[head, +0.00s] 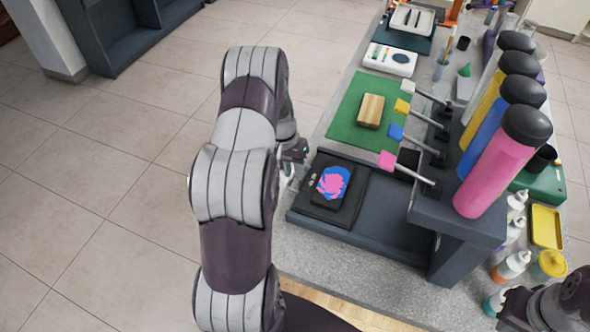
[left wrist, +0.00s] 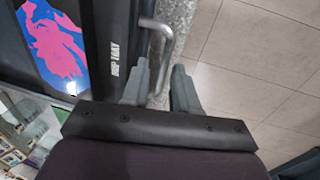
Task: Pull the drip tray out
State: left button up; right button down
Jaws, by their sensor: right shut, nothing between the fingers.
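The dark drip tray (head: 380,212) sits under the row of bottles in the head view, its left end toward my left gripper (head: 297,155). A black block with a pink and blue top (head: 333,183) stands on it. In the left wrist view the tray's black edge (left wrist: 113,75) carries white lettering, and a grey metal bar handle (left wrist: 165,35) sticks out from it. My left gripper (left wrist: 160,88) is open, with the handle bar between its fingertips; contact cannot be told. My right gripper (head: 512,308) is shut and empty at the lower right, partly cut off.
Pink (head: 505,160), blue, yellow and white bottles stand over the tray on a dark stand (head: 465,225). A green mat (head: 355,105) with a wooden block (head: 371,110) lies behind. Small bottles and a yellow tray (head: 546,226) stand right.

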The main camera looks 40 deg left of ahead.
pick_arm(q)
jog(key=shift+s+d, duration=0.1)
notch_tip(320, 180, up, 12)
jog(key=a+b, duration=0.1)
jog(key=a, duration=0.1)
jog(key=shift+s+r, duration=0.25)
jog(key=shift+s, duration=0.05)
jog(key=shift+a, duration=0.1)
